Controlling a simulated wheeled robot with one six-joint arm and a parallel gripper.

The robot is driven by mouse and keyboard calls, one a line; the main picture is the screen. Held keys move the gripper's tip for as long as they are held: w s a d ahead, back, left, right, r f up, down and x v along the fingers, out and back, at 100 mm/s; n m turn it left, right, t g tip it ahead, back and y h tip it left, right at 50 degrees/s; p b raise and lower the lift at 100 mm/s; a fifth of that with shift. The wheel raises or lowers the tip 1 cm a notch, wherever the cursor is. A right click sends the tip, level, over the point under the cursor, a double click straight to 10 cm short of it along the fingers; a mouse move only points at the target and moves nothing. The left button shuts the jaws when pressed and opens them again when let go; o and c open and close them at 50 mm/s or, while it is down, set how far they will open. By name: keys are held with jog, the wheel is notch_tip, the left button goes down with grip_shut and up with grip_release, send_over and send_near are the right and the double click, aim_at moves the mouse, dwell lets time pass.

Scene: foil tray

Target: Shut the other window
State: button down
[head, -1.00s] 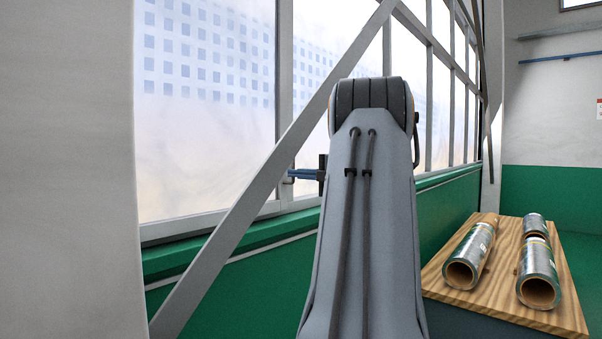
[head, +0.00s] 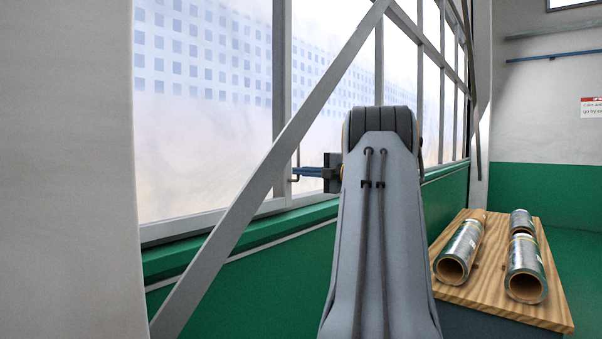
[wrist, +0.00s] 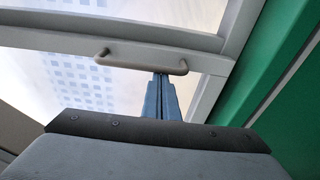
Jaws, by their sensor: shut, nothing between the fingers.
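A window with pale grey frame bars (head: 282,100) fills the left and middle of the head view. A small bar handle (wrist: 140,63) is fixed to a frame bar in the wrist view. My gripper (head: 292,172) reaches left from the arm toward the window frame. In the wrist view its blue fingers (wrist: 162,76) are together and empty, with their tips at the handle, near its right end. I cannot tell whether they touch it. My arm hides part of the window behind it in the head view.
A diagonal grey bar (head: 255,185) crosses in front of the window. A green wall (head: 240,270) runs below the sill. A wooden-topped table (head: 480,297) at right carries foil rolls (head: 461,251). A pale surface (head: 65,170) blocks the far left.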

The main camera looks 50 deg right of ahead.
jog(key=s+a+b, duration=0.2)
jog(key=s+b, duration=0.3)
jog(key=s, duration=0.4)
jog(key=shift+s+a, duration=0.1)
